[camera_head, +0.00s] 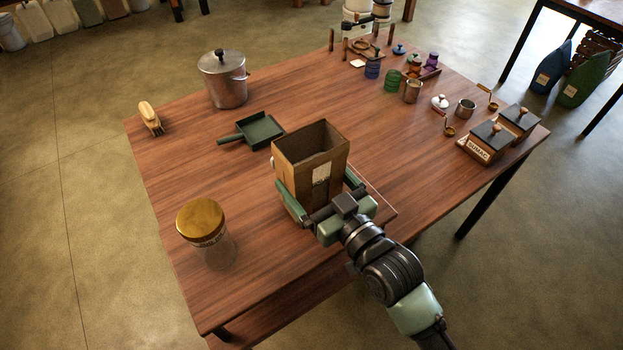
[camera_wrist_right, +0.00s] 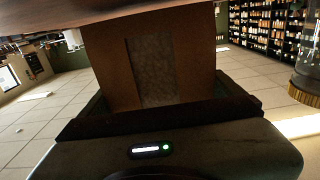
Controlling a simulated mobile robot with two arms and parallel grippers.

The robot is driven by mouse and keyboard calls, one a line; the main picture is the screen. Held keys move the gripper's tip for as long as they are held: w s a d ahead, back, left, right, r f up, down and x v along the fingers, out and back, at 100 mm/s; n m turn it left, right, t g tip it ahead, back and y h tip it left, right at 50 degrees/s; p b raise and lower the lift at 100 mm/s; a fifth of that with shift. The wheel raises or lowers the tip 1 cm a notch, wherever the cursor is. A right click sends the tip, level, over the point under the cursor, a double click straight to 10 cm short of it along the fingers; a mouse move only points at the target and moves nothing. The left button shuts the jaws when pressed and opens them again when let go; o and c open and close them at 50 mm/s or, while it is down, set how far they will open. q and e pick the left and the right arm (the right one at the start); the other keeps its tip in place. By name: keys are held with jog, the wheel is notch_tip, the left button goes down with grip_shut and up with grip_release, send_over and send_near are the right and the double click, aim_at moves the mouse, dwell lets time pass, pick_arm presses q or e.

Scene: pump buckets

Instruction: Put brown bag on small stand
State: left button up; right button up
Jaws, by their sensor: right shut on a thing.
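The brown bag (camera_head: 318,160) is an open-topped, upright paper bag with a pale label, over the middle of the table. My right gripper (camera_head: 316,184) is shut on it, with one green finger on each side. The right wrist view shows the bag (camera_wrist_right: 155,62) close up between the fingers. I cannot tell whether its base touches the table. A low wooden stand with upright posts (camera_head: 362,48) is at the table's far edge; I cannot tell whether it is the small stand. My left gripper is not in view.
The wooden table (camera_head: 180,180) also bears a jar with a gold lid (camera_head: 205,228), a green dustpan (camera_head: 260,131), a metal pot (camera_head: 223,80) and a brush (camera_head: 150,117). Small jars and two label boxes (camera_head: 487,143) crowd the right side. The table's left part has bare room.

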jog(key=shift+f, duration=0.25)
jog(key=shift+f, duration=0.1)
jog(key=o, duration=1.7)
jog(key=shift+f, duration=0.15)
jog(key=shift+s, duration=0.1)
jog(key=b+v, duration=0.2)
jog(key=v, duration=0.8)
jog(key=shift+s+d, duration=0.25)
jog(key=shift+s, duration=0.05)
jog(key=shift+s+d, duration=0.35)
jog(key=shift+s, duration=0.1)
